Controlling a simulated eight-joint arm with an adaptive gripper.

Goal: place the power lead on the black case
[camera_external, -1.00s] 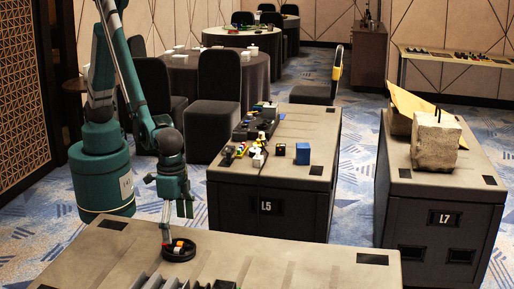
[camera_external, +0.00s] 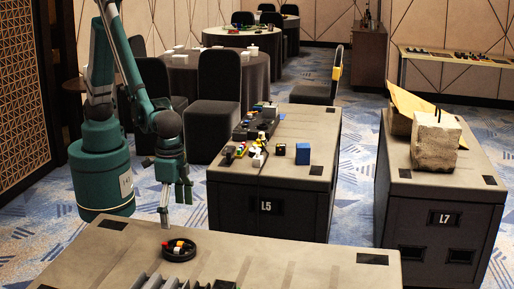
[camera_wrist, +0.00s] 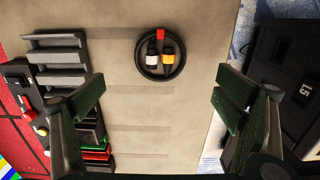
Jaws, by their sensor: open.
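The power lead (camera_external: 166,254) is a round black coil with a red tag and white and orange-yellow plug ends. It lies on the beige top of the near case (camera_external: 300,262). It also shows at the top middle of the wrist view (camera_wrist: 141,66). My gripper (camera_external: 164,222) is above and slightly left of the coil, apart from it. In the wrist view my gripper (camera_wrist: 160,100) is wide open and empty, with the coil ahead of its fingers. The dark case marked L5 (camera_external: 232,210) stands behind; I cannot tell which thing is the task's black case.
A grey ribbed rack (camera_wrist: 57,62) and black trays with green and red edges (camera_wrist: 95,135) lie left of the coil. A red mat (camera_wrist: 30,125) holds black gear. A blue box (camera_external: 303,153) sits on L5. Bare top lies right of the coil.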

